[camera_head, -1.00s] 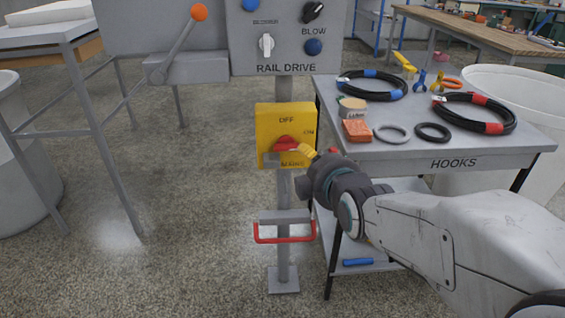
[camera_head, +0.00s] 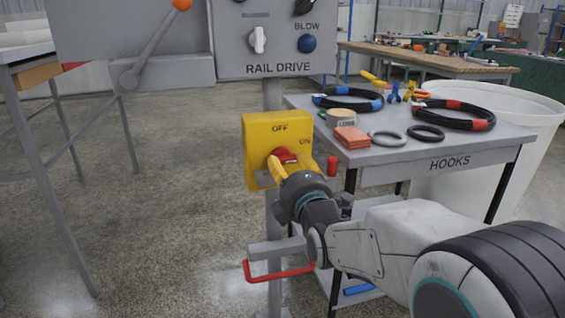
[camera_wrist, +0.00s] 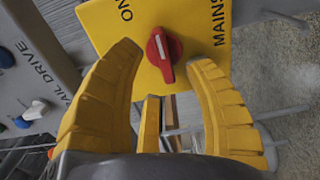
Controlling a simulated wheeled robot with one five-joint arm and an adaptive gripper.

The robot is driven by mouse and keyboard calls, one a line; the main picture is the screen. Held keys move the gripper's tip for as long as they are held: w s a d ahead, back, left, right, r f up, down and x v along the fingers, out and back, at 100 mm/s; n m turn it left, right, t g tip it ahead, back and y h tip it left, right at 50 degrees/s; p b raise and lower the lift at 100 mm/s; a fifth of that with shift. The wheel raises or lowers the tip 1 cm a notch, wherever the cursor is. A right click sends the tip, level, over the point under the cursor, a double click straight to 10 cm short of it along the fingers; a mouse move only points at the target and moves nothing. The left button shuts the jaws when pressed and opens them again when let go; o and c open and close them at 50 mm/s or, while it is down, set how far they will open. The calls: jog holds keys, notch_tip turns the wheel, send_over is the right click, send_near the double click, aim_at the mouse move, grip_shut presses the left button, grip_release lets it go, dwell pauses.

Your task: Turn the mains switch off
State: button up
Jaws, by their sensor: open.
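The mains switch is a yellow box (camera_head: 255,135) on a grey post, marked OFF at the top and ON at the right. Its red knob (camera_head: 286,155) is partly hidden by my gripper (camera_head: 290,167) in the head view. In the wrist view the red knob (camera_wrist: 164,58) shows whole, its white mark towards the ON lettering. My gripper (camera_wrist: 165,62) is open, with yellow fingers spread on either side of the knob. I see a gap between the fingers and the knob; depth is hard to judge.
The rail drive panel (camera_head: 285,68) is above the box. The hooks table (camera_head: 370,155), with hoses and rings, stands close at the right. A red bar handle (camera_head: 275,274) sticks out below.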

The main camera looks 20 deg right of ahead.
aim_at(284, 160)
jog(key=shift+w+b, duration=0.35)
jog(key=shift+w, duration=1.95)
jog(key=shift+c, duration=0.2)
grip_shut()
